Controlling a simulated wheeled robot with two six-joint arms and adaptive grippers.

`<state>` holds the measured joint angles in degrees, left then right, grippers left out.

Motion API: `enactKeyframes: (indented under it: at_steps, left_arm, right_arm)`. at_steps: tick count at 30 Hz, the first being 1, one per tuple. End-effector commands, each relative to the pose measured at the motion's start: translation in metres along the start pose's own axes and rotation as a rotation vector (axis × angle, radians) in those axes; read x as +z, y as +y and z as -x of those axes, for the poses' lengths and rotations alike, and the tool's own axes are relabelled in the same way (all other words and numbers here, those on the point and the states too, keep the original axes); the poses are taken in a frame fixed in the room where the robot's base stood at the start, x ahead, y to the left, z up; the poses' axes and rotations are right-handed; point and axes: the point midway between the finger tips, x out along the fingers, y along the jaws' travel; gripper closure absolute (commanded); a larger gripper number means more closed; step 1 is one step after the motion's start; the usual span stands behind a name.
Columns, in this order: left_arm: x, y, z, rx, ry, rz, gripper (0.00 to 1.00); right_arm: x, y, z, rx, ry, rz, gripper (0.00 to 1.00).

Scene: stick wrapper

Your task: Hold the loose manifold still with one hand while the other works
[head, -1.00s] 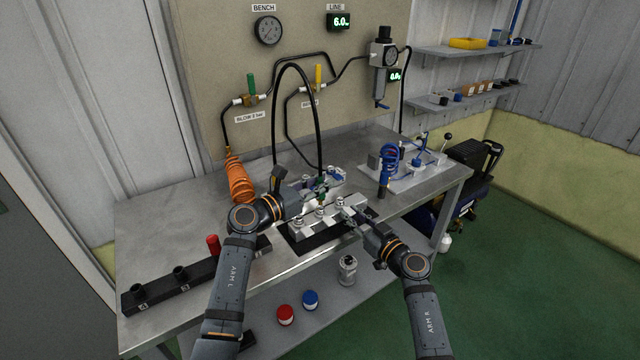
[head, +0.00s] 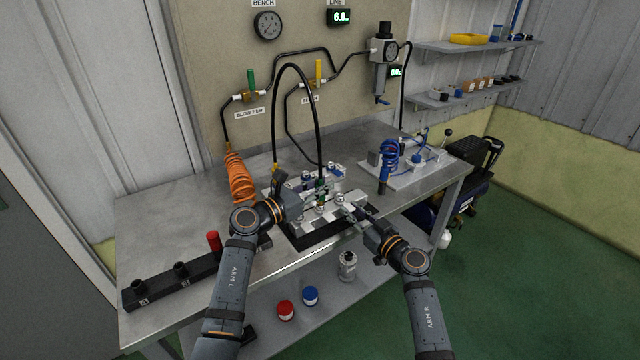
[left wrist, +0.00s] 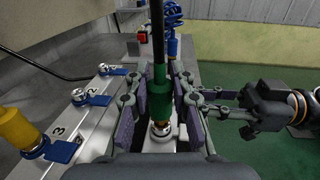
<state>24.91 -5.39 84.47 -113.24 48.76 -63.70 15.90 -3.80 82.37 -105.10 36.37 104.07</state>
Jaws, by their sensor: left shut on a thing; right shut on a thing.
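The manifold (head: 300,228) is a silver block with several fittings, lying on a black mat on the bench. My left gripper (head: 318,194) is shut on the green coupling (left wrist: 160,95) at the end of a black hose. In the left wrist view the coupling is upright between the pads, directly over a silver fitting (left wrist: 160,131); whether it is fully seated I cannot tell. My right gripper (head: 349,212) is shut at the manifold's right end, and its fingertips are partly hidden. It also shows at the right in the left wrist view (left wrist: 205,97).
An orange coiled hose (head: 238,180) hangs at the left. A black rack (head: 150,291) lies front left; a white plate (head: 405,181) with a blue coil is at the right.

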Motion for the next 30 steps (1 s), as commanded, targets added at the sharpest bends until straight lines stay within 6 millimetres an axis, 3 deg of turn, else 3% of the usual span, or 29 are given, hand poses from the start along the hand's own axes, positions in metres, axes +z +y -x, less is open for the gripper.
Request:
enactKeyframes:
  at_steps: [17,30]
  left_arm:
    - [-0.016,0.000,0.000,-0.001,0.005,0.005,1.00]
    - [-0.017,-0.001,0.000,-0.001,0.009,0.007,1.00]
  right_arm:
    - [0.000,0.000,0.000,-0.001,0.000,0.000,1.00]
    - [0.001,0.000,0.000,-0.001,0.000,0.000,1.00]
